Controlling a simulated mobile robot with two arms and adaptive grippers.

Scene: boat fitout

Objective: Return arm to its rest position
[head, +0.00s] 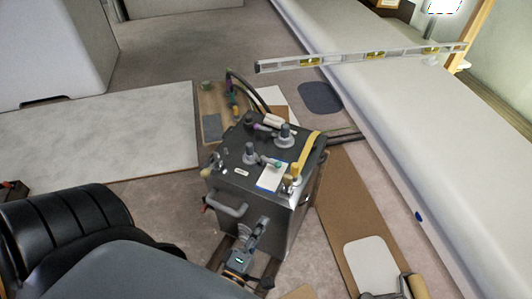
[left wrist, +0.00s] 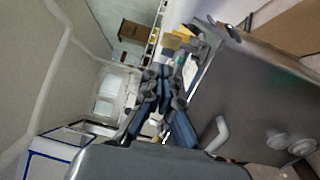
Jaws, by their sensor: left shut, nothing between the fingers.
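My left gripper (head: 262,222) is at the lower middle of the head view, in front of the near side of a dark grey metal box (head: 225,184). It is shut and empty. In the left wrist view its dark, blue-lit fingers (left wrist: 160,78) come together at the centre, with the box (left wrist: 250,95) to their right. I cannot tell how wide the gap to the box is. My black and grey left arm fills the lower left of the head view. My right gripper is not in view.
The box has a side handle (head: 228,207) near my gripper. Knobs, a white card (head: 272,177) and a yellow strap (head: 306,152) are on top. A spirit level (head: 340,62) lies across the long white bench (head: 420,120). A pale board (head: 100,138) lies on the carpet at left.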

